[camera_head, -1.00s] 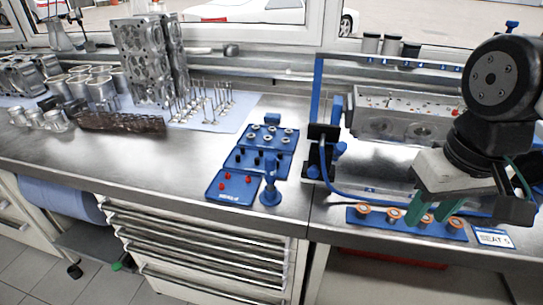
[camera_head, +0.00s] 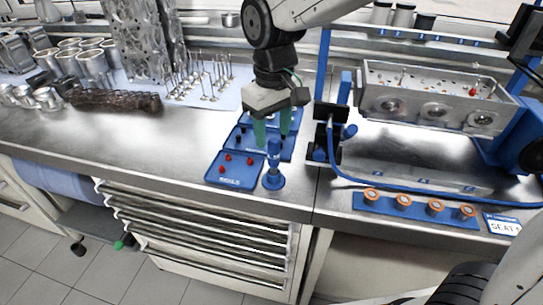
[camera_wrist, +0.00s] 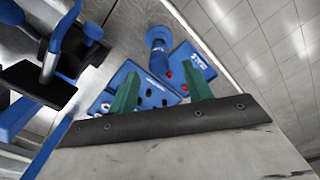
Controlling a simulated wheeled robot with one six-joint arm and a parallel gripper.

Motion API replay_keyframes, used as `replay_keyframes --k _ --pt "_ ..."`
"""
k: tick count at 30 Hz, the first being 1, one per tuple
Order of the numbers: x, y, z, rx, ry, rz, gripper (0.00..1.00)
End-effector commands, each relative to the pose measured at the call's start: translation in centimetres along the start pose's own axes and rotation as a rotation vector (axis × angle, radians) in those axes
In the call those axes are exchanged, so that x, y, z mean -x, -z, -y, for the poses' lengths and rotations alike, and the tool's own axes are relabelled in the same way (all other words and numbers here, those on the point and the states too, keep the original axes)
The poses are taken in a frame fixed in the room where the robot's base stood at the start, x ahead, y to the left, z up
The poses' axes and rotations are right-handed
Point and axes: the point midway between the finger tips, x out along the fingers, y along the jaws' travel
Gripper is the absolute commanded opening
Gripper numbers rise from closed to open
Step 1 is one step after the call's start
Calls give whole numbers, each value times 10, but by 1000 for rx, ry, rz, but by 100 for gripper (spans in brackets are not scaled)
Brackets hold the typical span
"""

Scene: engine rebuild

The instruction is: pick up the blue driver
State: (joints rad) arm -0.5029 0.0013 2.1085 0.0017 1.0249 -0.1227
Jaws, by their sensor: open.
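The blue driver (camera_head: 273,160) stands upright on a round blue base near the front edge of the bench, just right of the blue tray with red parts. My gripper (camera_head: 272,138) is open and empty, its green fingers pointing down above and apparently slightly behind the driver. In the wrist view the driver (camera_wrist: 158,50) lies beyond the gap between the green fingertips (camera_wrist: 160,72). I cannot tell exactly how far the fingertips are from it.
Blue trays (camera_head: 212,178) with small parts lie under and left of my gripper. A blue-framed fixture (camera_head: 327,125) stands close on the right. A cylinder head (camera_head: 440,100) sits at the back right. Valves (camera_head: 210,85) stand at the back left. The front left bench is clear.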

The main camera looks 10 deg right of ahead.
Motion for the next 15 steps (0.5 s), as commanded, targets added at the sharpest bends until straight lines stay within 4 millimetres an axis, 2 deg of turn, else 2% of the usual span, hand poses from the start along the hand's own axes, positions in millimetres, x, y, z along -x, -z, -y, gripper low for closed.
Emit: replay_keyframes --k 11,15 --pt "-40 1 0 11 0 10 49" --pt "-62 -3 -2 10 0 11 49"
